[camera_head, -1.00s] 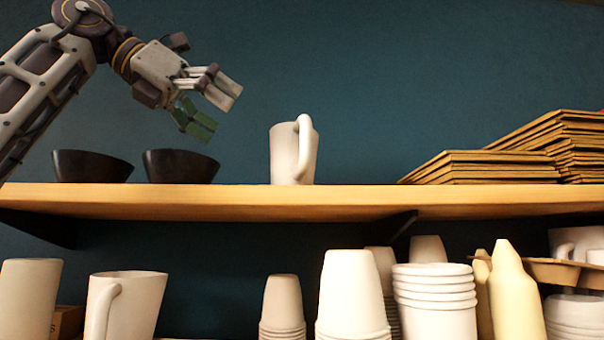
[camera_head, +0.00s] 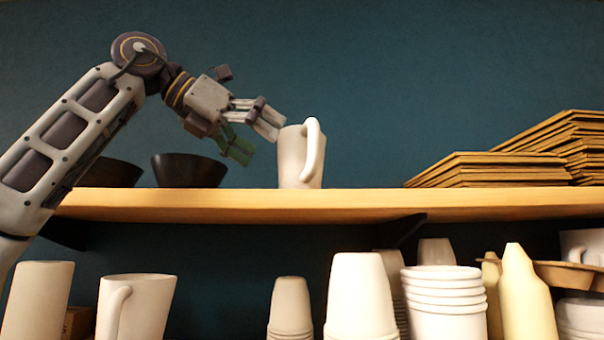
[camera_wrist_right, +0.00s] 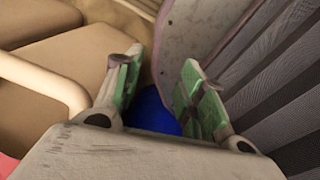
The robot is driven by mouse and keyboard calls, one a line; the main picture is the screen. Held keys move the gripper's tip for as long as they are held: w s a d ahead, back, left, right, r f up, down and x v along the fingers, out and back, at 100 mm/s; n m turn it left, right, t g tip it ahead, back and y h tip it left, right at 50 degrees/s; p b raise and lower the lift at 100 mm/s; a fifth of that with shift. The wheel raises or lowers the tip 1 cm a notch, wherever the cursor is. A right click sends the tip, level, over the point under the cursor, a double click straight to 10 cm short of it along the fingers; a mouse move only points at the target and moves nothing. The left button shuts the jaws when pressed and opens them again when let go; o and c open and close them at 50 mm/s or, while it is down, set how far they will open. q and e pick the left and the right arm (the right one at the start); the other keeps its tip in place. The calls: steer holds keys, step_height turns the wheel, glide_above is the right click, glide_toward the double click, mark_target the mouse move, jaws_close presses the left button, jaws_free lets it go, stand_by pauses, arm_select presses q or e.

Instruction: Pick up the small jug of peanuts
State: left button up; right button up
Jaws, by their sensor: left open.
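A small white jug (camera_head: 291,160) stands upright on the wooden shelf (camera_head: 340,207) in the head view, its handle towards the front right. Its contents are hidden from this low angle, so I cannot see peanuts. My left gripper (camera_head: 256,143) is open and empty, just left of the jug and near its rim height. The upper finger's tip is close to the rim; I cannot tell whether they touch. My right gripper (camera_wrist_right: 160,75) shows in the right wrist view with its green-padded fingers apart and nothing between them.
Black bowls (camera_head: 190,171) stand on the shelf below my left arm. Stacked cardboard (camera_head: 490,168) lies at the shelf's right, with bare shelf between it and the jug. Below are white cups (camera_head: 440,297), a larger jug (camera_head: 145,305) and a pale bottle (camera_head: 525,300).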

mark_target(280, 154)
arm_select(q)
steer(key=shift+w+d+f, duration=0.25)
steer(key=shift+w+d, duration=0.05)
steer(key=shift+d, duration=0.25)
steer(key=shift+w+r+p+x, duration=0.15)
steer(key=shift+p+x, duration=0.25)
steer(key=shift+x, duration=0.55)
steer(key=shift+w+r+p+x, duration=0.1)
steer(key=shift+p+x, duration=0.3)
steer(key=shift+x, duration=0.55)
steer(key=shift+w+d+f, duration=0.3)
steer(key=shift+d, duration=0.2)
steer(key=c, duration=1.3)
